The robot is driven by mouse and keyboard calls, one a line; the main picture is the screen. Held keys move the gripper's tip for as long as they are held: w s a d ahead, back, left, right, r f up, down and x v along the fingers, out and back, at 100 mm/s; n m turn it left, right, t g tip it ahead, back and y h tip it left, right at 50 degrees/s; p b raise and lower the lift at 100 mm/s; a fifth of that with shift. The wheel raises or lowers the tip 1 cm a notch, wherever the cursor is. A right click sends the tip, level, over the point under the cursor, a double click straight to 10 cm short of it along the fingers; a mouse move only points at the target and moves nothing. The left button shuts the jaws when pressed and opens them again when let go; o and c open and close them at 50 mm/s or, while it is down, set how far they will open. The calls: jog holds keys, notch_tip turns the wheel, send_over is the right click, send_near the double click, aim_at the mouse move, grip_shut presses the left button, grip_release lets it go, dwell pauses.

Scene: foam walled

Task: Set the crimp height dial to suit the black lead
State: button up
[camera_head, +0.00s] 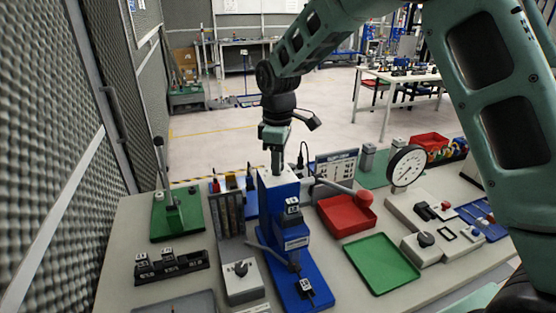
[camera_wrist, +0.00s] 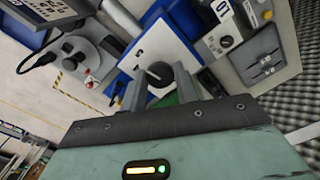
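The blue crimp press (camera_head: 277,210) stands mid-bench, with a red-knobbed lever (camera_head: 362,197) reaching right. My gripper (camera_head: 277,168) points down at the top of the press. In the wrist view a dark round dial (camera_wrist: 162,73) with a pale pointer mark sits on the white top of the press (camera_wrist: 150,45). My gripper (camera_wrist: 160,82) has its fingers apart, one on each side of this dial. I cannot tell whether they touch it. Several leads with coloured ends stand in a grey holder (camera_head: 228,212) left of the press; a black-topped one (camera_head: 231,181) is among them.
A red tray (camera_head: 345,229) and a green tray (camera_head: 382,264) lie right of the press. A dial gauge (camera_head: 405,166) stands farther right. A grey box with a black knob (camera_head: 241,284) is front left. A chart board (camera_head: 336,168) stands behind.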

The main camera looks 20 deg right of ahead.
jog(key=c, duration=0.4)
jog(key=shift+o, duration=0.2)
jog(key=n+p, duration=0.1)
jog(key=n, duration=0.3)
jog(key=shift+r, duration=0.1)
jog(key=shift+w+n+p, duration=0.1)
jog(key=shift+n+p, duration=0.5)
jog(key=shift+n, duration=1.4)
jog(key=o, duration=1)
